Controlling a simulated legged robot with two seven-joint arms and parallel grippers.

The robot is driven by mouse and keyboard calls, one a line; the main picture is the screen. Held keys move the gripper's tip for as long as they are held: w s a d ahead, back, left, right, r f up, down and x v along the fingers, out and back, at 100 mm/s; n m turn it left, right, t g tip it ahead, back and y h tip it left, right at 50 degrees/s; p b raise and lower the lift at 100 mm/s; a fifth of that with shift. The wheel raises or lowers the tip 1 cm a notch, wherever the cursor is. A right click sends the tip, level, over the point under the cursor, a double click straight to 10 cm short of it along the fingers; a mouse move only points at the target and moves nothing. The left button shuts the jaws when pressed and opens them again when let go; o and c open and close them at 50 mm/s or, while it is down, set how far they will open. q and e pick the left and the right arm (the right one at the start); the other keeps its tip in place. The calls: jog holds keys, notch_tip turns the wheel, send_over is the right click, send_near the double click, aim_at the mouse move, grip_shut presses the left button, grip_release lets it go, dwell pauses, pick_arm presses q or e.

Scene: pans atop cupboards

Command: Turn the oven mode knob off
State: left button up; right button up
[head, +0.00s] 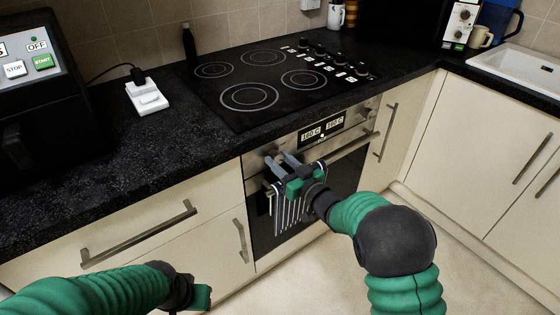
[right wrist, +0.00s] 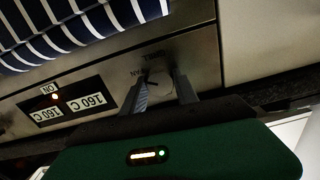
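The oven (head: 352,165) has a steel control panel with a lit display (head: 322,130) and a round knob at the panel's left end. The display (right wrist: 68,102) there reads 160 C twice, with a lit light by "ON". My right gripper (head: 280,158) is at this knob, its two fingers apart, one on each side of it; firm contact cannot be told. My left gripper (head: 198,297) is low at the left, away from the oven, its fingers unclear.
A striped towel (head: 288,214) hangs on the oven front below my right gripper; it also shows in the right wrist view (right wrist: 75,25). The hob (head: 265,80) lies above on the black worktop (head: 165,150). Drawer and cupboard handles stick out left and right. The floor (head: 310,265) is clear.

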grip_shut()
